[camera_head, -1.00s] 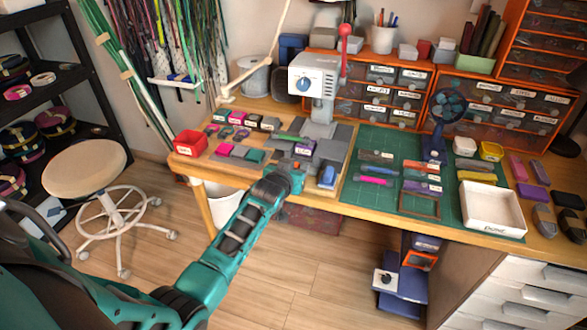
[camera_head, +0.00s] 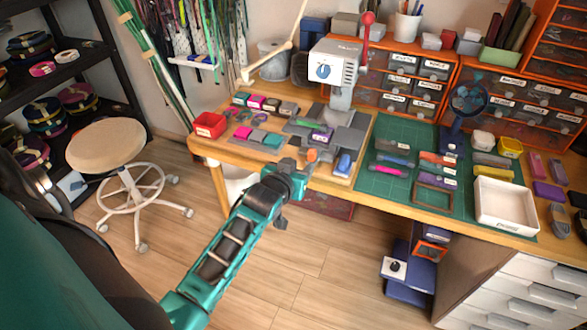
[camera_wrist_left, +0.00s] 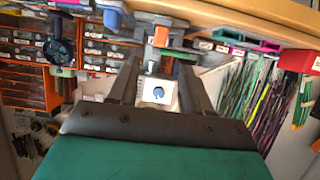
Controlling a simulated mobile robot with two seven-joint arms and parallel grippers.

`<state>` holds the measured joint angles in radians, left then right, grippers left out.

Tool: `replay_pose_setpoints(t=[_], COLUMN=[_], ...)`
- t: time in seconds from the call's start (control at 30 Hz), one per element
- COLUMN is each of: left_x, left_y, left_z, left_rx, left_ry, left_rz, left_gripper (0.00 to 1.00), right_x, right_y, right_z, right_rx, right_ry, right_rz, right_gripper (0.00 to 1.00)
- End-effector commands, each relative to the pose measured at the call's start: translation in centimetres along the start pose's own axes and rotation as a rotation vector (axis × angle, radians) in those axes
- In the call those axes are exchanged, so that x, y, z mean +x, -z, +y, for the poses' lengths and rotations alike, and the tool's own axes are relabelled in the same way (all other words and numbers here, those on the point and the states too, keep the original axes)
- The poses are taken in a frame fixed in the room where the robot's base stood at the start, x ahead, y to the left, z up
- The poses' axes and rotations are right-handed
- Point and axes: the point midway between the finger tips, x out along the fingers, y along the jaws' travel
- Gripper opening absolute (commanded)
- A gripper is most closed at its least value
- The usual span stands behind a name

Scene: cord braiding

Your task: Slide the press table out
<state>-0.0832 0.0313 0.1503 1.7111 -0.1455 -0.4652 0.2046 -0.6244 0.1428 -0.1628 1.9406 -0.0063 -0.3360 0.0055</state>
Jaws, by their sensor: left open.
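The press (camera_head: 334,68) is a pale machine with a blue dial and a red lever, at the back of the wooden bench. Grey plates below it, including what looks like the press table (camera_head: 301,127), reach toward the front edge. A small orange piece (camera_head: 312,155) shows just beyond my left gripper (camera_head: 303,170), which is at the bench's front edge. In the left wrist view, the open fingers (camera_wrist_left: 158,78) have the press face (camera_wrist_left: 160,93) between them in the background, and the orange piece (camera_wrist_left: 161,37) lies above. No contact is visible. My right gripper is out of view.
A red bin (camera_head: 209,125) and small coloured blocks sit left of the press. A blue-handled item (camera_head: 344,162) is close on the right, beside the green mat (camera_head: 382,185). A stool (camera_head: 106,146) stands left. The floor before the bench is clear.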

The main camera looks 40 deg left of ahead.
Motion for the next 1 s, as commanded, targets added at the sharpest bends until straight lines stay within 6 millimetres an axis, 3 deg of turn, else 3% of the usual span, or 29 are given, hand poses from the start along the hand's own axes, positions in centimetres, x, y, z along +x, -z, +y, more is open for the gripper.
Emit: replay_pose_setpoints(t=[0.3,0.87,1.0], left_x=[-2.5,-2.6,-3.3], left_y=[0.0,0.0,-1.3], left_z=[0.0,0.0,0.7], left_rx=[0.0,0.0,0.025], left_ry=[0.0,0.0,-0.025], left_rz=[-0.001,0.0,-0.017], left_gripper=[0.49,0.49,0.49], right_x=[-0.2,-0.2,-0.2], right_y=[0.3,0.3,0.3], right_z=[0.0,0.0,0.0], right_rx=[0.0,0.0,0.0], right_ry=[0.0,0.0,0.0], right_rz=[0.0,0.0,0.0], right_gripper=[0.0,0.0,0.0])
